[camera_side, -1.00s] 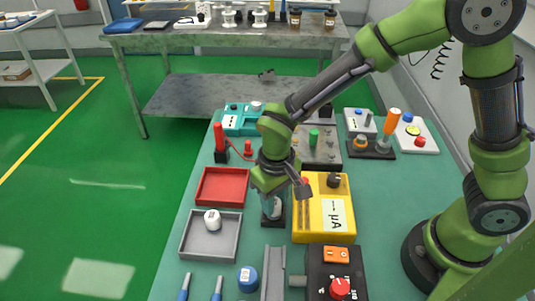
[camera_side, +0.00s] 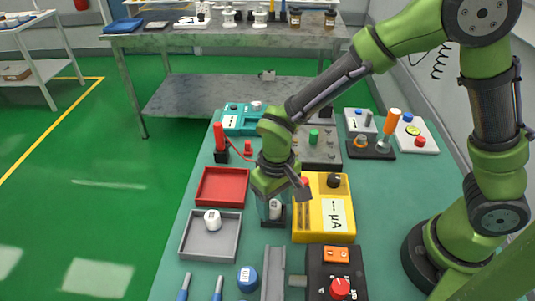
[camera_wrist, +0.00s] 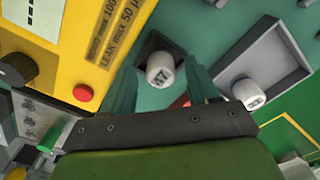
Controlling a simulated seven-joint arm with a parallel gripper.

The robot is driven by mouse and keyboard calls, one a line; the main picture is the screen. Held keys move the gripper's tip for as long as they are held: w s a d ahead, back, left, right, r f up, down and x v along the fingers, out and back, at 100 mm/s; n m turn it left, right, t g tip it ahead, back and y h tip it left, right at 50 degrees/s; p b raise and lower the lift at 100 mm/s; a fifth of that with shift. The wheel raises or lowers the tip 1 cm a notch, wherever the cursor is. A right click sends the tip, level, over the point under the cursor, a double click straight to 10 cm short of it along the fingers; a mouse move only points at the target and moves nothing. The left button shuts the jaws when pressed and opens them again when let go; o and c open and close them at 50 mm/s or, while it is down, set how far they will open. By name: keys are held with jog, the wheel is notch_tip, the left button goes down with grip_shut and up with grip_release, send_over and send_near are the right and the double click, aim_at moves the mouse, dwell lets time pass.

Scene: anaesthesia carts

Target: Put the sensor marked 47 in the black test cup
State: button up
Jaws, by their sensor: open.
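The white sensor marked 47 (camera_wrist: 160,68) stands in the black test cup (camera_wrist: 148,45), its number readable in the wrist view. In the side view the white sensor (camera_side: 275,209) shows below my wrist, with the black cup (camera_side: 273,222) around its foot. My gripper (camera_wrist: 161,82) is open, with one teal finger on each side of the sensor and visible gaps between. In the side view my gripper (camera_side: 272,203) is right above the cup, and its fingers partly hide the sensor.
A grey tray (camera_side: 190,246) holds another white sensor (camera_side: 212,220); its mark is hard to read. A red tray (camera_side: 221,186) lies behind it. A yellow meter (camera_side: 340,232) stands close right of the cup. A blue round piece (camera_side: 248,277) lies in front.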

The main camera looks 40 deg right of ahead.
aim_at(275, 205)
notch_tip(275, 205, up, 12)
jog(key=f, duration=0.1)
jog(key=s+d+r+m+t+y, duration=0.1)
jog(key=s+d+r+m+t, duration=0.1)
jog(key=d, duration=0.5)
jog(key=s+d+r+m+t+y, duration=0.1)
jog(key=s+d+r+m+t, duration=0.1)
jog(key=s+d+r+t, duration=0.3)
jog(key=s+d+r, duration=0.1)
jog(key=d+r, duration=0.1)
jog(key=d, duration=0.1)
jog(key=shift+s+r, duration=0.35)
jog(key=shift+r, duration=0.05)
dwell(0.4)
